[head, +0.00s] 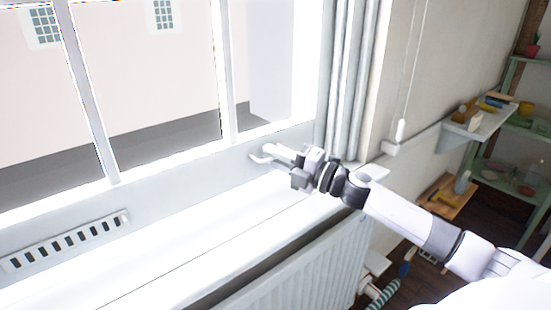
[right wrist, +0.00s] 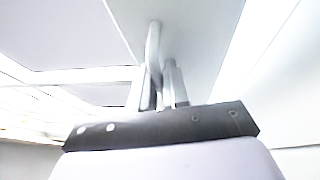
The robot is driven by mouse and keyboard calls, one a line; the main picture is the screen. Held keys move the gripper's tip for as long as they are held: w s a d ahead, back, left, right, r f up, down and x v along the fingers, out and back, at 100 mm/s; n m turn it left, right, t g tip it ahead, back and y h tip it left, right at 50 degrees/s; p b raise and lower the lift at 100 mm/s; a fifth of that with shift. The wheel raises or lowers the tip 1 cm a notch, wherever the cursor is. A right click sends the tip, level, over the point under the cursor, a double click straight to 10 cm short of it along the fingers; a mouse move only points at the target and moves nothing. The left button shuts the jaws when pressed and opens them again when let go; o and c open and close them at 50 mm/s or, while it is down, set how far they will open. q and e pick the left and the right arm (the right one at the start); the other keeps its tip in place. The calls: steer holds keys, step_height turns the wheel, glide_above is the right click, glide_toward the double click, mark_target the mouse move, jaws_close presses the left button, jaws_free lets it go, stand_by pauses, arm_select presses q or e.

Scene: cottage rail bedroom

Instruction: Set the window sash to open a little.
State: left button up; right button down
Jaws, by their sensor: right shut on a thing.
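The white window sash (head: 190,160) fills the upper left of the head view, with its glazing bars and lower rail. A pale handle (head: 262,158) sticks out from the lower rail near its right end. My right gripper (head: 284,159) reaches it from the right and is shut on it. In the right wrist view the handle (right wrist: 153,45) runs up from between the fingers of the right gripper (right wrist: 163,88) against the pale rail. I cannot tell from these frames how far the sash stands from its frame. My left gripper is in neither view.
A slotted vent (head: 65,243) is in the lower left. A white sill and a radiator (head: 300,275) lie below the window. A cord with a white pull (head: 401,130) hangs right of the frame. Shelves with small items (head: 480,125) stand at the far right.

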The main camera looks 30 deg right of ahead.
mark_target(276, 128)
step_height(276, 128, up, 7)
steer(key=p, duration=0.4)
steer(key=shift+d, duration=0.1)
steer(key=shift+r, duration=0.3)
steer(key=shift+f, duration=0.1)
steer(key=c, duration=1.2)
jaws_free()
steer(key=shift+f, duration=0.15)
steer(key=shift+f, duration=0.1)
